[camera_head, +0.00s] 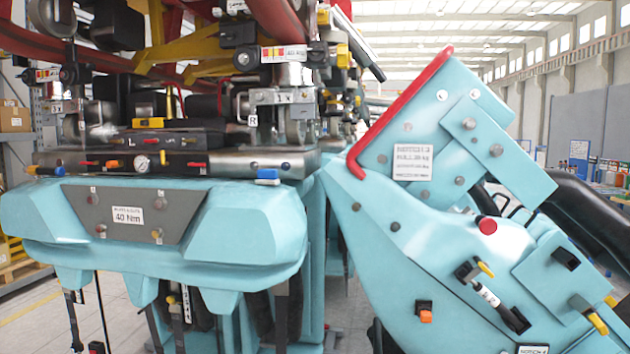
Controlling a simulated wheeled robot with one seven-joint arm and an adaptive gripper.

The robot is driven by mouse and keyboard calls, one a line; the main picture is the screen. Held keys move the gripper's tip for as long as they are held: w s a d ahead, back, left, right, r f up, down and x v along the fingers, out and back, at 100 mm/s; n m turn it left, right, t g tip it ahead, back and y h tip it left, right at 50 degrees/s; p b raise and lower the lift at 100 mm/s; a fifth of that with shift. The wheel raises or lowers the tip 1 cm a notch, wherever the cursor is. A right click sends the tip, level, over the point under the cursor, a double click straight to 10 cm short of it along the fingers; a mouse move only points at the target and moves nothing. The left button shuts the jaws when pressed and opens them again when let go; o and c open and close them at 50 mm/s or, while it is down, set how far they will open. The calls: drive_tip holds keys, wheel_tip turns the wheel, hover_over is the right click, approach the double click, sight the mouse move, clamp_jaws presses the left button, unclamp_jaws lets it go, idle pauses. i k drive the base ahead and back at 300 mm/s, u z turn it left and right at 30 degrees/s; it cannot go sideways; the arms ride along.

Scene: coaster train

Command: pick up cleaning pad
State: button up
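I cannot pick out a cleaning pad with certainty. A small blue block (267,176) lies at the right end of the ledge on top of the left teal housing (235,225). A yellow block (148,122) sits on the dark panel (130,142) above that housing. Either is too small to identify for sure. My gripper is not in view.
A large tilted teal structure (450,215) with a red edge bar (400,110) fills the right side. Red and yellow beams and metal clamps hang over the ledge. Straps dangle below the left housing. A narrow gap with floor separates the two teal bodies.

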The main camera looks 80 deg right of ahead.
sight(265, 176)
drive_tip(key=k, duration=0.55)
drive_tip(key=z, duration=2.15)
